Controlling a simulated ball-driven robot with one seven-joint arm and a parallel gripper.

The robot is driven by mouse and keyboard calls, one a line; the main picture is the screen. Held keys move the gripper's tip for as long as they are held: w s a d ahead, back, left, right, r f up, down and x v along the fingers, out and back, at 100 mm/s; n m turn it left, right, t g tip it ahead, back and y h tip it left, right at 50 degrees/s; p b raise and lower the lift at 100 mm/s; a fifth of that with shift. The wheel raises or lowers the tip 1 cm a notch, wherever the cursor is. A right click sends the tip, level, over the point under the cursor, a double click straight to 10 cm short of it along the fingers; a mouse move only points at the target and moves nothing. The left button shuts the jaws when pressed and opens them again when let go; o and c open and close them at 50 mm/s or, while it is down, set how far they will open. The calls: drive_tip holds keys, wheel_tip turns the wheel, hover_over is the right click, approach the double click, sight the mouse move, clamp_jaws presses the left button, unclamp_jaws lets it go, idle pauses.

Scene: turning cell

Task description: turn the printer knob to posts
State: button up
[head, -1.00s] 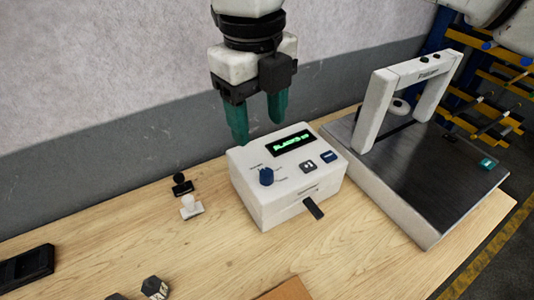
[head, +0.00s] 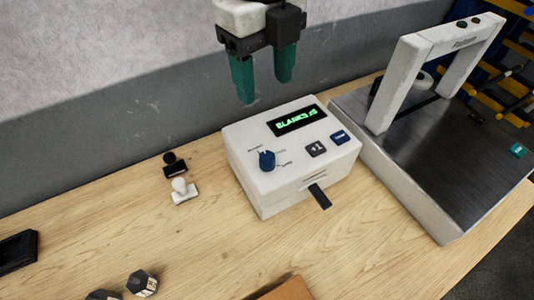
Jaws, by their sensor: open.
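The white printer (head: 290,185) sits on the wooden table in the head view. Its dark blue knob (head: 267,160) is on the left of the top face, with small labels around it that are too small to read surely. The green display (head: 297,120) reads something like "BLANKS", with small characters after it. A dark "+1" button (head: 316,149) and a blue button (head: 338,137) lie right of the knob. My gripper (head: 265,90) has green fingers, points down, and is open and empty. It is above and behind the printer, apart from the knob.
A black stamp (head: 175,167) and a white stamp (head: 183,192) stand left of the printer. Dark-and-white blocks (head: 142,283) lie at the front left, a black tray (head: 17,255) at the far left. A framed machine (head: 430,150) stands close on the right.

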drive_tip(key=b, duration=0.6)
approach(267, 156)
wheel_tip(267, 156, down, 9)
drive_tip(key=shift+r+p, duration=0.2)
drive_tip(key=shift+p, duration=0.6)
drive_tip(key=c, duration=1)
